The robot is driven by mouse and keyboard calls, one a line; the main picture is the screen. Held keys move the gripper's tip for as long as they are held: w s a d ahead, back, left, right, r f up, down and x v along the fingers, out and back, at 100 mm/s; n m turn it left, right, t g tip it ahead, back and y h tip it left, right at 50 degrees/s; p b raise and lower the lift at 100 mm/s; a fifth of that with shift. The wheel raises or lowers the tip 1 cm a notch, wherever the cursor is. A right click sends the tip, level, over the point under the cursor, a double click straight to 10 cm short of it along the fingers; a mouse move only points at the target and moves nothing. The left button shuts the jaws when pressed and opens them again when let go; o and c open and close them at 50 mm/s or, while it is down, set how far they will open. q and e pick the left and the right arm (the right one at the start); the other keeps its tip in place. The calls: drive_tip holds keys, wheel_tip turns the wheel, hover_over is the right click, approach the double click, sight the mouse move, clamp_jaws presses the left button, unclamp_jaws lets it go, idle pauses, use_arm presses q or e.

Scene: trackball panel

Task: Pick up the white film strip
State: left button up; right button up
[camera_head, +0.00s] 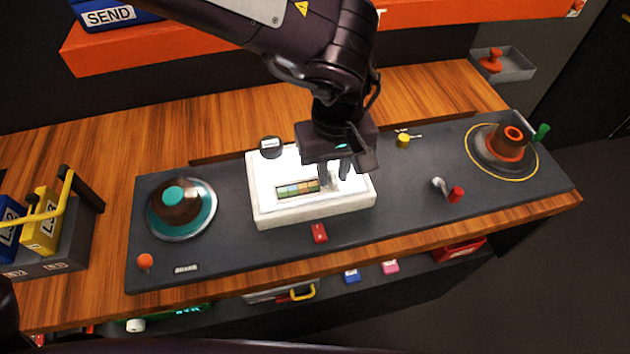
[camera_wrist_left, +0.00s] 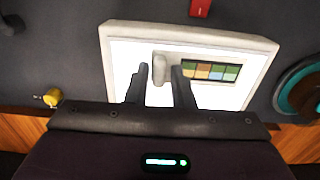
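A strip with a dark border and several coloured frames (camera_head: 298,189) lies on the glowing top of a white light box (camera_head: 314,211). It also shows in the left wrist view (camera_wrist_left: 211,71). A small upright white piece (camera_wrist_left: 159,69) stands beside the strip's end; a finger hides whether they join. My left gripper (camera_head: 335,172) points down over the box's right part. In the left wrist view its two fingers (camera_wrist_left: 159,88) are apart, one on either side of the white piece, with gaps visible. My right gripper is not in view.
An orange shelf (camera_head: 150,45) is behind.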

use_arm(q)
clamp_jaws()
drive_tip(key=shift+r, duration=0.1)
